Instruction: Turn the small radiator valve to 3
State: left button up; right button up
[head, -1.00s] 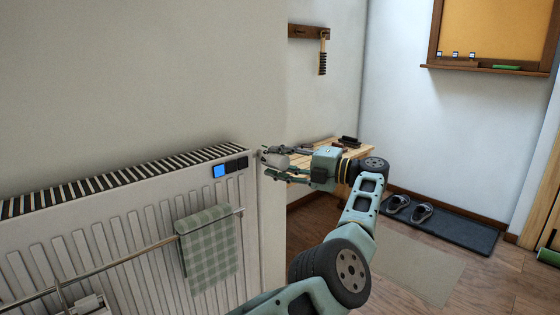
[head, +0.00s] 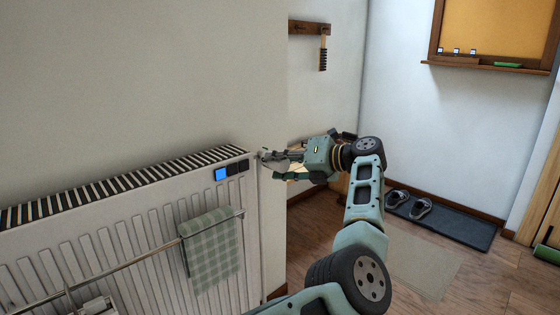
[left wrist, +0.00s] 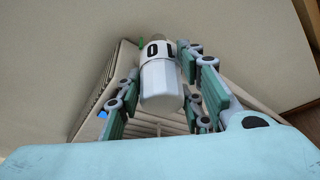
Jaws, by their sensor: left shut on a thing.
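The small radiator valve (left wrist: 161,85) is a white knob at the right end of the white radiator (head: 120,240). In the left wrist view it carries black marks that read like 0 and 1, with a small green pointer beside them at the upper left. My left gripper (head: 276,160) is shut on the valve, with fingers on both sides of it; it also shows in the left wrist view (left wrist: 158,92). In the head view the fingers mostly hide the valve. My right gripper is not in view.
A checked towel (head: 212,250) hangs on a rail across the radiator's front. The floor between is mostly open.

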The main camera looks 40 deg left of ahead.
pick_arm(q)
jog(key=shift+f, duration=0.1)
dwell(0.3)
jog(key=o, duration=1.2)
jog(key=shift+c, duration=0.2)
jog(key=shift+d, duration=0.1)
jog(key=v, duration=1.1)
jog(key=shift+d+r, duration=0.25)
jog(key=shift+d, duration=0.1)
